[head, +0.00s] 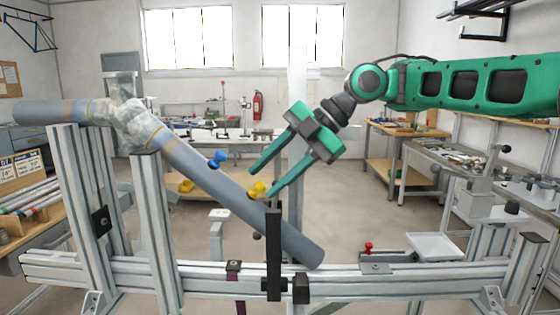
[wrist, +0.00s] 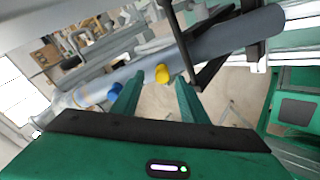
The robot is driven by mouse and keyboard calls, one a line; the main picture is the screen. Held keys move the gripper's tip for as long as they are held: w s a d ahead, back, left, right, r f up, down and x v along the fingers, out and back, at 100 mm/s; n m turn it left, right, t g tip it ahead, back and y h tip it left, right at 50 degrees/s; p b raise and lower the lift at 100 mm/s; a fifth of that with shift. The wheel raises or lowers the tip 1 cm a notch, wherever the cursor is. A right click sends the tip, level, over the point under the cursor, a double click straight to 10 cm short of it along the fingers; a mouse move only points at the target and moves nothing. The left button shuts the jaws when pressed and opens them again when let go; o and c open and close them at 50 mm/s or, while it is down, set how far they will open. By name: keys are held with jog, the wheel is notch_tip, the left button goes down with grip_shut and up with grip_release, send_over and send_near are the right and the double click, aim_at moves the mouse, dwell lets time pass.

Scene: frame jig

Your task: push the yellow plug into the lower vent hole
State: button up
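The yellow plug (head: 257,189) sits at the upper side of the slanted grey tube (head: 232,193), below the blue plug (head: 217,158). In the wrist view the yellow plug (wrist: 162,73) shows against the tube, between my fingertips. I cannot tell how deep it sits, and no open hole shows. My gripper (head: 260,185) is open, its green fingers spread on either side of the yellow plug. I cannot tell whether a finger touches it. The blue plug (wrist: 115,90) lies just left of the left finger in the wrist view.
The tube rests on a metal frame (head: 150,277) with a black upright bracket (head: 273,240) close to its lower end. A red plug (head: 368,247) stands on the frame at right, left of a pale tray (head: 436,246). Free space lies right of my gripper.

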jog(key=v, duration=0.9)
jog(key=shift+d+r, duration=0.15)
jog(key=shift+r, duration=0.05)
jog(key=shift+w, duration=0.1)
jog(key=w+d+f+m+t+h, duration=0.25)
jog(key=d+f+m, duration=0.45)
jog(key=f+m, duration=0.35)
jog(key=s+d+f+m+h, duration=0.2)
jog(key=d+f+m, duration=0.1)
jog(key=d+m, duration=0.3)
jog(key=s+d+f+m+h, duration=0.2)
jog(key=d+f+m, duration=0.2)
jog(key=d, duration=0.3)
jog(key=s+d+f+m, duration=0.4)
jog(key=s+d+m, duration=0.1)
jog(key=s+d, duration=0.2)
jog(key=s+d+f+m+g+h, duration=0.1)
jog(key=s+d+f+m, duration=0.4)
jog(key=s, duration=0.5)
jog(key=s+d+f+m+h, duration=0.1)
jog(key=s+d+f+m, duration=0.4)
jog(key=s+d, duration=0.4)
jog(key=shift+s+f+m, duration=0.2)
jog(key=shift+s+m, duration=0.05)
jog(key=shift+m, duration=0.5)
jog(key=shift+h, duration=0.25)
